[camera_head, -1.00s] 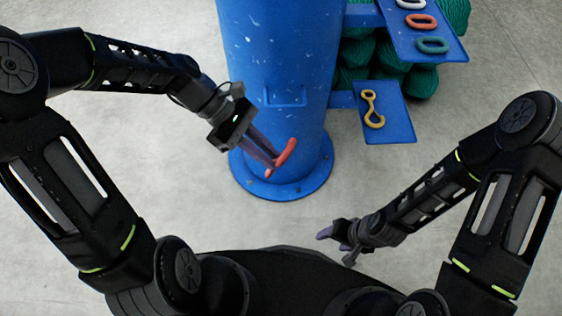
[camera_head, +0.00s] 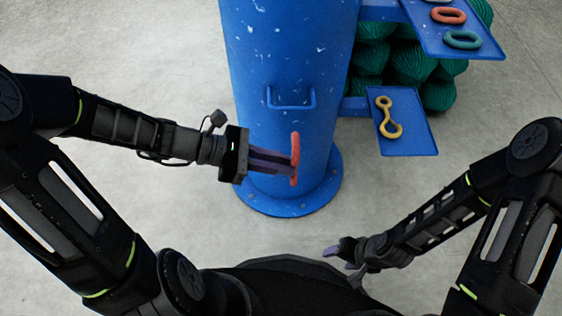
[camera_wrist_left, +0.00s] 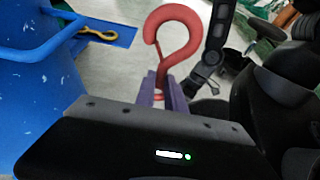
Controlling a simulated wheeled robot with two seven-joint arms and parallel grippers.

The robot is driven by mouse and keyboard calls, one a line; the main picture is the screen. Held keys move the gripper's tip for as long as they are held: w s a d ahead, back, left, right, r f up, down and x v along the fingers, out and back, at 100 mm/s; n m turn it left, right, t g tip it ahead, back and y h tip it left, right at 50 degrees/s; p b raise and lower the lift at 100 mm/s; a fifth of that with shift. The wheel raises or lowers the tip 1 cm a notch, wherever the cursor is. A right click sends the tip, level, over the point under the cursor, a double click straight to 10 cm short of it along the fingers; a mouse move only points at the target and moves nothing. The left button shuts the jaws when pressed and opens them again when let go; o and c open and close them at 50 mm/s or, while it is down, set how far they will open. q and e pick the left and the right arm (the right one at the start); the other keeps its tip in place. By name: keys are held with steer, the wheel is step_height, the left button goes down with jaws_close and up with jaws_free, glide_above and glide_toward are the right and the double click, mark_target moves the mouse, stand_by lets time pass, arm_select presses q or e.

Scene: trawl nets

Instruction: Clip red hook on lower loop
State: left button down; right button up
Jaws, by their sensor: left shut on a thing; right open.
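My left gripper (camera_head: 288,163) is shut on the red hook (camera_head: 295,148) and holds it upright in front of the blue post (camera_head: 288,60). In the left wrist view the hook (camera_wrist_left: 178,22) rises above the purple fingers (camera_wrist_left: 162,92), its curved end up and its lower part hidden between them. A blue loop (camera_head: 291,98) is fixed on the post, above and apart from the hook. A blue bar (camera_wrist_left: 50,38), seemingly this loop, shows at left in the wrist view. My right gripper (camera_head: 340,254) is open and empty at the lower right, well away from the post.
A blue plate (camera_head: 415,140) right of the post carries a yellow hook (camera_head: 387,117). A higher blue shelf (camera_head: 480,28) holds a red ring (camera_head: 448,15) and a green ring (camera_head: 462,39). Green net bundles (camera_head: 412,62) are stacked behind. The floor in front is clear.

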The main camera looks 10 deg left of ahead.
arm_select(q)
steer(key=shift+w, duration=0.2)
steer(key=w+a+b, duration=0.1)
steer(key=w+a, duration=0.1)
steer(key=w, duration=0.7)
steer(key=shift+w+a, duration=0.25)
steer(key=shift+w, duration=0.05)
stand_by(1.3)
steer(key=shift+r+p, duration=0.15)
steer(key=shift+p, duration=0.2)
stand_by(0.9)
steer(key=shift+w+a, duration=0.15)
steer(key=shift+w, duration=0.15)
stand_by(0.6)
